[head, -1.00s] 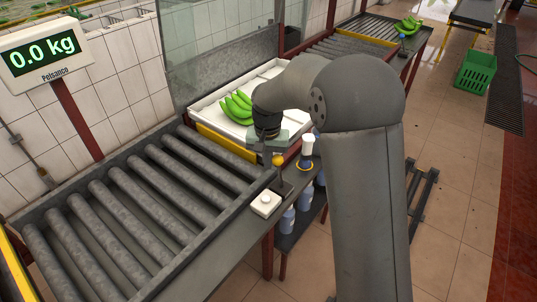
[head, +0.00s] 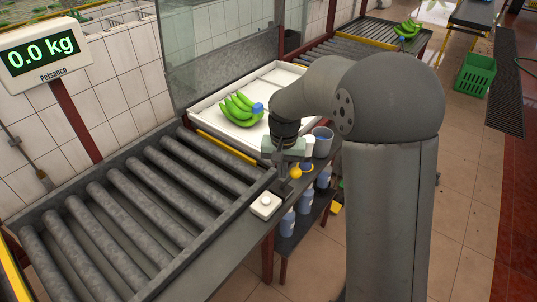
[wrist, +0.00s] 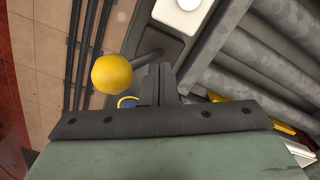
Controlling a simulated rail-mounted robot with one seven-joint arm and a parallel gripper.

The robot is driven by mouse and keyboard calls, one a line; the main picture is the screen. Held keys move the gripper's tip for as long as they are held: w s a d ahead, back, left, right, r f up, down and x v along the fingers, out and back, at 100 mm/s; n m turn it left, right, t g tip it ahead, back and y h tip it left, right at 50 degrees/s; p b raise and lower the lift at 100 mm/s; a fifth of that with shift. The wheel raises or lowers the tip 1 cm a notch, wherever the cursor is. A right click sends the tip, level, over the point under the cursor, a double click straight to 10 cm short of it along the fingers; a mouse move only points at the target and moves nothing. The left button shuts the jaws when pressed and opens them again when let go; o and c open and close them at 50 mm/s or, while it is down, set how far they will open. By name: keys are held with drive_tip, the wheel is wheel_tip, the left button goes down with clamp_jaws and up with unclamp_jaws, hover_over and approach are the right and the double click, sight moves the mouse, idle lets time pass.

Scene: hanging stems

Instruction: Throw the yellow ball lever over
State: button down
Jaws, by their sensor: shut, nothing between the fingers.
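The yellow ball (head: 295,171) tops a lever at the near end of the counter, beside the white button box (head: 266,205). Its stem leans right, toward the floor side, in the head view. In the wrist view the ball (wrist: 112,74) is large, left of the fingers, with its dark stem (wrist: 148,58) running up and right to a dark base. My gripper (head: 281,178) is shut and empty, pointing down just left of the ball. In the wrist view its closed fingers (wrist: 158,84) are beside the stem; I cannot tell whether they touch it.
A roller conveyor (head: 130,215) lies to the left. Green bananas (head: 240,107) with a blue end sit in a white tray (head: 212,117) behind my gripper. A grey-blue cup (head: 322,141) stands close on the right. Bottles (head: 287,222) stand on a shelf below. A scale display (head: 43,55) reads 0.0 kg.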

drive_tip(key=shift+w+a+r, duration=0.1)
drive_tip(key=shift+w+a, duration=0.15)
drive_tip(key=shift+a, duration=0.15)
wheel_tip(320, 180, up, 10)
drive_tip(key=p, duration=0.7)
drive_tip(key=s+d+r, duration=0.1)
drive_tip(key=s+d, duration=0.2)
drive_tip(key=s, duration=0.6)
drive_tip(key=s+d+n, duration=0.1)
drive_tip(key=s+d, duration=0.3)
drive_tip(key=s, duration=0.5)
drive_tip(key=s+d+r, duration=0.1)
drive_tip(key=s+d, duration=0.2)
drive_tip(key=s, duration=0.6)
drive_tip(key=shift+d+r+n+t, duration=0.3)
drive_tip(key=shift+n+t, duration=0.1)
